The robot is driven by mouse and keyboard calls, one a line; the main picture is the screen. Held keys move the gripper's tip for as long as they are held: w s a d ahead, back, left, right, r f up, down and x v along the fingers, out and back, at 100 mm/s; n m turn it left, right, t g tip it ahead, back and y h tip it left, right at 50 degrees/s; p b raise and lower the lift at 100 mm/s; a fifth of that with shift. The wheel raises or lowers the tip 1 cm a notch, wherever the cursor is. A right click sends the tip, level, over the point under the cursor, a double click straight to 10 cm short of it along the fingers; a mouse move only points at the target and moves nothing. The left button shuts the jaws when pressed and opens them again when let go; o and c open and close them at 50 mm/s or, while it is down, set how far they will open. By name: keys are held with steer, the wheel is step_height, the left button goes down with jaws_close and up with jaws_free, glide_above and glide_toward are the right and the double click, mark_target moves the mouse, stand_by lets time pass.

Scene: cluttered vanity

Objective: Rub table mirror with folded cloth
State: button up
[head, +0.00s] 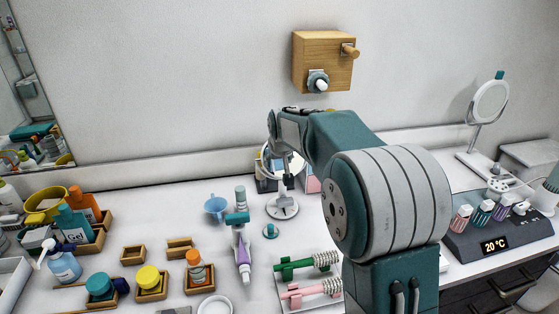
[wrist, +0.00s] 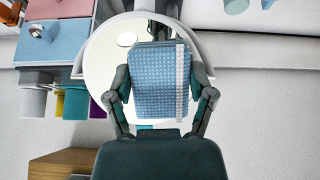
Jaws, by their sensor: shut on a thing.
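The folded cloth (wrist: 155,82) is light blue, waffle-textured, with a white stripe near its right edge in the wrist view. My gripper (wrist: 160,88) is shut on it, one finger at each side. Behind the cloth is the round, white-rimmed table mirror (wrist: 103,58), whose middle the cloth covers. I cannot tell whether cloth and glass touch. In the head view the table mirror's round white base (head: 282,208) stands on the counter at the centre. My arm hides much of its head, and the cloth is not clearly visible there.
A second round mirror (head: 490,100) stands at right, behind a grey device (head: 497,238) reading 20 °C. Bottles and wooden trays crowd the left. A wooden wall box (head: 322,62) hangs above.

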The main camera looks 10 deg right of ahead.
steer(key=shift+s+r, duration=0.85)
steer(key=shift+s, duration=0.3)
steer(key=shift+s+r, duration=0.85)
steer(key=shift+s, duration=0.3)
steer(key=shift+s+r, duration=0.45)
steer(key=shift+s, duration=0.15)
steer(key=shift+s+r, duration=0.4)
steer(key=shift+s, duration=0.2)
